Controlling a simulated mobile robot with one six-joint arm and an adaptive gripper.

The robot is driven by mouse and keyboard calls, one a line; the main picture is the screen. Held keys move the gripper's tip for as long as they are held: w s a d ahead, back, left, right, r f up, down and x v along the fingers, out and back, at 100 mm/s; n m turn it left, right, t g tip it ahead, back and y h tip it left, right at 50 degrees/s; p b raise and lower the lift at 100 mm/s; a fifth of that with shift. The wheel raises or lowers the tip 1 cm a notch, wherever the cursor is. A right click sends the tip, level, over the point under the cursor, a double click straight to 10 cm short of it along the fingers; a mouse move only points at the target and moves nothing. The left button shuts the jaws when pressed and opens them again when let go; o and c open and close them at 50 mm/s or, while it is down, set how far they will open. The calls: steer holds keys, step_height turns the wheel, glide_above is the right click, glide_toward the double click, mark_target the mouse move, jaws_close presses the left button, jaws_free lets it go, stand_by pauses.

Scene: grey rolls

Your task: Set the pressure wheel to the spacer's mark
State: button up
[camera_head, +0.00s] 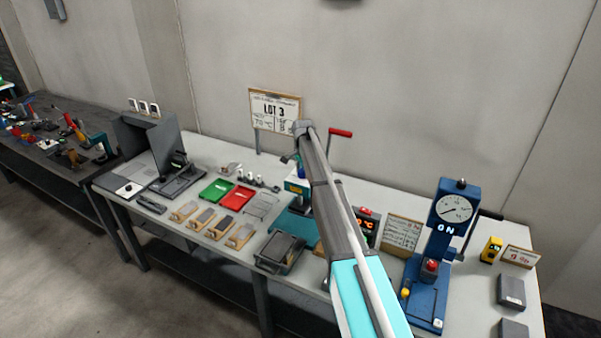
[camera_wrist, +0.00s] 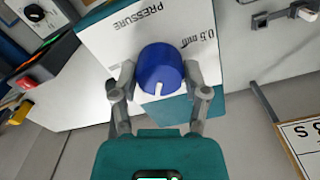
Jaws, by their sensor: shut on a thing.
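The pressure wheel (camera_wrist: 161,66) is a round blue knob with a white pointer line, in the middle of the wrist view. Its pointer is toward the bottom of that picture. My gripper (camera_wrist: 160,74) has one finger on each side of the wheel and is shut on it. I cannot pick out the spacer.
A red-handled lever (camera_head: 340,132) rises behind my arm. A "LOT 3" sign (camera_head: 275,110) stands at the back. Red (camera_head: 237,197) and green (camera_head: 216,190) trays lie left of the machine. A blue press with a dial (camera_head: 443,225) stands to the right.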

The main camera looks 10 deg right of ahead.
steer(key=n, duration=0.6)
steer(key=shift+w+n, duration=0.25)
steer(key=shift+n, duration=0.05)
steer(key=n, duration=1.2)
steer(key=shift+n, duration=0.3)
steer(key=n, duration=0.6)
steer(key=shift+a+n, duration=0.1)
steer(key=shift+n, duration=0.2)
steer(key=shift+s, duration=0.1)
steer(key=o, duration=1.1)
steer(key=shift+o, duration=0.2)
